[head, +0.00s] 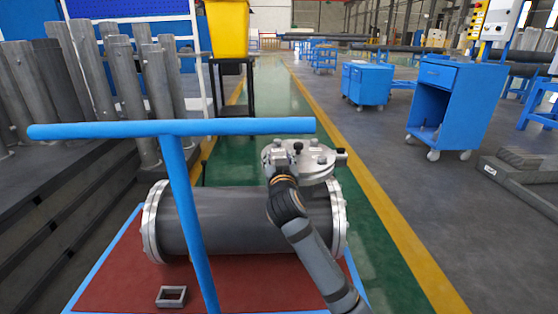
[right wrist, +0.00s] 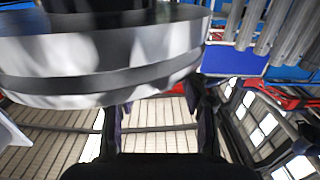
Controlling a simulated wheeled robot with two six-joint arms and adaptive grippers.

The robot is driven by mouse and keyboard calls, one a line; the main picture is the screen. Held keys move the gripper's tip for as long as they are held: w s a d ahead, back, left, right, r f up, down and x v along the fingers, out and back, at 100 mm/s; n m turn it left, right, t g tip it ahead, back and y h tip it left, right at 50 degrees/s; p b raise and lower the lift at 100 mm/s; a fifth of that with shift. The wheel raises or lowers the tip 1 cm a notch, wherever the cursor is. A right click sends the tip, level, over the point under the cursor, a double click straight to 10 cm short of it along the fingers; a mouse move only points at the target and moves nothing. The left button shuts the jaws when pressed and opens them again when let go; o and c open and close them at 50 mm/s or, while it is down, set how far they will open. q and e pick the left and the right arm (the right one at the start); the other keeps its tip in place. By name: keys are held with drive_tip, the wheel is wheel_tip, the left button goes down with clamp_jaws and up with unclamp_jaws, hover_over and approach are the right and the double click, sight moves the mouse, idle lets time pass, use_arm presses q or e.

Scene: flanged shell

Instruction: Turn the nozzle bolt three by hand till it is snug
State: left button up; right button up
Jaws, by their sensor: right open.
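The grey flanged shell (head: 235,215) lies on its side, with bolted flanges at both ends. Its nozzle flange (head: 315,170) stands on top at the right end, with several dark bolts on its upper face. Which one is nozzle bolt three I cannot tell. My right gripper (head: 281,156) is at the left part of the nozzle flange; its fingers are small there and partly merge with the bolts. In the right wrist view my right gripper (right wrist: 155,105) has its fingers apart, with a blurred silvery flange rim (right wrist: 100,65) close above them. My left gripper is out of view.
A blue T-shaped handle (head: 230,127) stands in front of the shell. The shell rests over a red platform (head: 115,265) with blue edges, where a small metal frame (head: 172,296) lies. Grey posts (head: 70,80) stand at left. Blue cabinets (head: 455,100) stand farther back at right.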

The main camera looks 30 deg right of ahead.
drive_tip(key=shift+c, duration=0.2)
clamp_jaws()
drive_tip(key=shift+m+g+h, duration=0.3)
drive_tip(key=shift+h, duration=0.1)
drive_tip(key=shift+a+f+m+g+h+b, duration=0.15)
drive_tip(key=shift+m+g+h+b, duration=0.25)
drive_tip(key=shift+m+g+h, duration=0.45)
drive_tip(key=shift+m+g+h+b, duration=1.05)
drive_tip(key=shift+m+g+h, duration=0.9)
drive_tip(key=shift+g+h, duration=0.25)
drive_tip(key=shift+r+g, duration=0.2)
drive_tip(key=shift+g, duration=0.05)
drive_tip(key=shift+o, duration=0.2)
unclamp_jaws()
